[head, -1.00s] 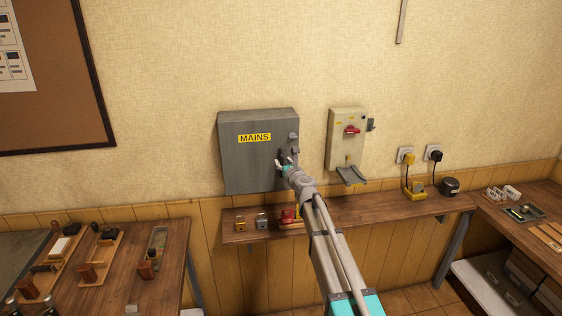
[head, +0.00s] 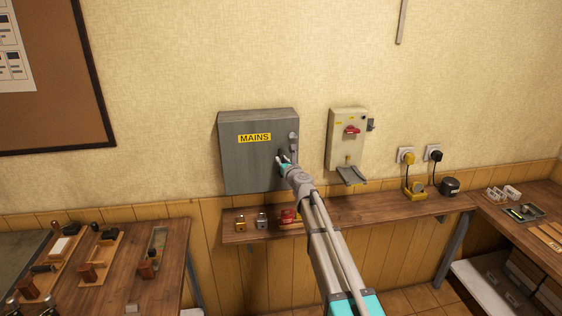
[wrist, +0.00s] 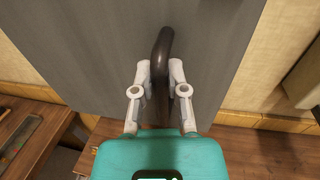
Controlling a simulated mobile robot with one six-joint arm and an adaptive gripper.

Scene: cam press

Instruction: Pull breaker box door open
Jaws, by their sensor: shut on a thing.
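The grey breaker box (head: 250,165) with a yellow MAINS label hangs on the wall, and its door looks shut. My gripper (head: 284,164) is at the right side of the door, below a small latch (head: 293,137). In the wrist view the door (wrist: 85,45) fills the upper left and middle. My gripper (wrist: 160,80) is shut on the dark curved door handle (wrist: 163,48), with one pale finger on each side of it. The lower part of the handle is partly hidden by the fingers and the teal gripper body.
A beige switch box (head: 346,140) with a red lever is on the wall to the right. Workbenches stand left (head: 170,265) and right.

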